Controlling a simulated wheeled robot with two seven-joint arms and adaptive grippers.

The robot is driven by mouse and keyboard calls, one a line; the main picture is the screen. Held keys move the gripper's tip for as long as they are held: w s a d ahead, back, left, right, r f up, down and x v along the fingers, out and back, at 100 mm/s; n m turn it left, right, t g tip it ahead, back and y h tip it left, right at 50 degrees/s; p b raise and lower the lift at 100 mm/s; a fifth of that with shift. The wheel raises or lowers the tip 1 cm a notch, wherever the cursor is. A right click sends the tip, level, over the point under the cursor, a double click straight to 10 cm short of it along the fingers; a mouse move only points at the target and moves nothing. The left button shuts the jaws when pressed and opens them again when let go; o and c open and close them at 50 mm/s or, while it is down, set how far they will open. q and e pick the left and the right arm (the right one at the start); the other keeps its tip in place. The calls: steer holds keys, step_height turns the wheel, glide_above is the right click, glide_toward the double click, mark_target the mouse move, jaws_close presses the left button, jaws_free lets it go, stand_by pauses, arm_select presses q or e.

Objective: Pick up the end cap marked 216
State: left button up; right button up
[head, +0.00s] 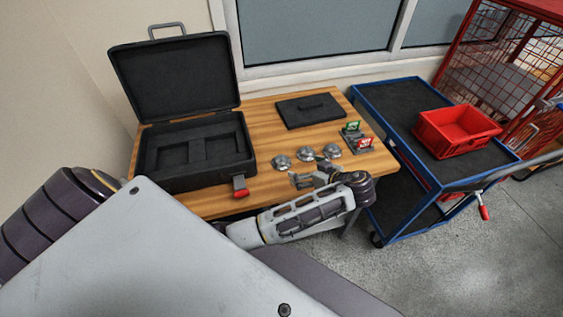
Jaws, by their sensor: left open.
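Three round silvery metal parts, which look like end caps, stand in a loose row on the wooden table: a left one (281,161), a middle one (305,154) and a right one (332,151). Any number on them is too small to read, so I cannot tell which is 216. My left gripper (305,179) is open, just in front of the row on the near side. Its fingers appear empty. Part of the right cap's near side may be hidden by the gripper. My right gripper is not in view.
An open black case (190,183) fills the table's (263,182) left side. A blue cart (388,103) holds a red bin (455,142).

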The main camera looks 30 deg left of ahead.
mark_target(282, 159)
arm_select(q)
steer(key=shift+w+r+n+y, duration=0.3)
steer(key=shift+r+n, duration=0.1)
steer(key=shift+a+f, duration=0.1)
steer(key=shift+a, duration=0.05)
steer(key=shift+x, duration=1.45)
steer(key=x, duration=0.4)
steer(key=shift+w+a+f, duration=0.15)
steer(key=shift+a, duration=0.15)
steer(key=shift+w+a+f, duration=0.1)
steer(key=shift+a+f, duration=0.05)
steer(key=shift+a, duration=0.1)
steer(key=shift+a, duration=0.15)
steer(key=shift+p+x, duration=0.65)
steer(key=shift+x, duration=1.35)
steer(key=shift+a+f, duration=0.35)
steer(key=shift+f, duration=0.05)
